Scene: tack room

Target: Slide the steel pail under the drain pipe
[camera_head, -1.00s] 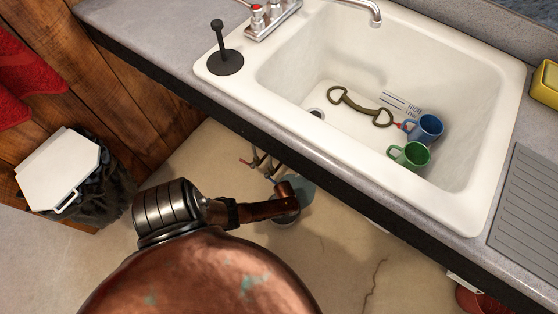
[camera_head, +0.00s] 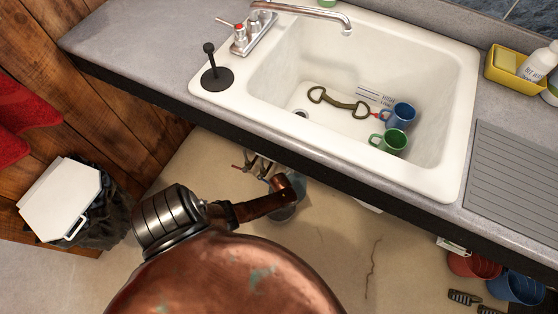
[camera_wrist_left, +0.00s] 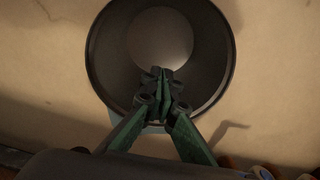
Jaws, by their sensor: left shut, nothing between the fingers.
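The steel pail (camera_head: 283,212) stands on the floor under the sink counter, partly covered by my left arm. In the left wrist view the pail (camera_wrist_left: 100,50) shows from above as a round dark opening with a paler bottom. My left gripper (camera_wrist_left: 160,76) is shut and empty, its green fingers over the near part of the opening; I cannot tell whether the tips are inside. In the head view the gripper is hidden by the arm. Pipes with red handles (camera_head: 241,168) hang behind the arm; I cannot single out the drain pipe. My right gripper is out of view.
The counter edge (camera_head: 330,172) overhangs the floor beside my arm. The sink (camera_head: 255,95) above holds a blue mug, a green mug and a bit. A white-lidded bin (camera_head: 60,200) stands left. Red (camera_head: 472,265) and blue (camera_head: 517,288) tubs lie right.

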